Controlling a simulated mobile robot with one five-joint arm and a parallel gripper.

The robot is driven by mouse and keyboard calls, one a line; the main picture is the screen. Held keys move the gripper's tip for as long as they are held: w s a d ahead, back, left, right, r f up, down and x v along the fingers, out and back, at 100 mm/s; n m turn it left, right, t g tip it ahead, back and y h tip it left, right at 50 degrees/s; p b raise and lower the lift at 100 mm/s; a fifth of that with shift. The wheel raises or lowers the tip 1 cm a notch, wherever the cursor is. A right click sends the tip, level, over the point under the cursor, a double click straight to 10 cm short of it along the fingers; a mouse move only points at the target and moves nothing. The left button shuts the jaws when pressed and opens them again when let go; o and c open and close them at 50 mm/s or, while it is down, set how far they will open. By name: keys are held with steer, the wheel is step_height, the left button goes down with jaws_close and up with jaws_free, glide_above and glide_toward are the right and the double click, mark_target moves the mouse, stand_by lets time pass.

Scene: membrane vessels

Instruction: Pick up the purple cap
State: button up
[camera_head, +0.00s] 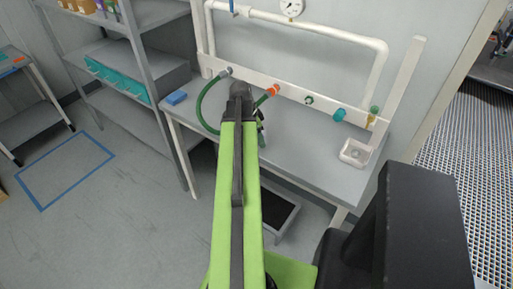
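I cannot make out a purple cap in the head view; it may be hidden behind my arm or too small to tell. My green arm reaches forward over the grey bench (311,172). My dark gripper (241,88) is at its far end, near the white pipe rack at the back of the bench. The gripper is small and seen from behind, so its fingers and anything between them are hidden.
Green hoses with grey and orange fittings (272,90) hang close to my gripper. A teal fitting (339,114) is farther right on the rack. A small white tray (355,152) sits at the bench's right end. A blue block (176,97) lies at its left end. Grey shelves stand left.

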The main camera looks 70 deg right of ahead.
jaws_close()
stand_by(0.3)
steer(key=shift+r, duration=0.15)
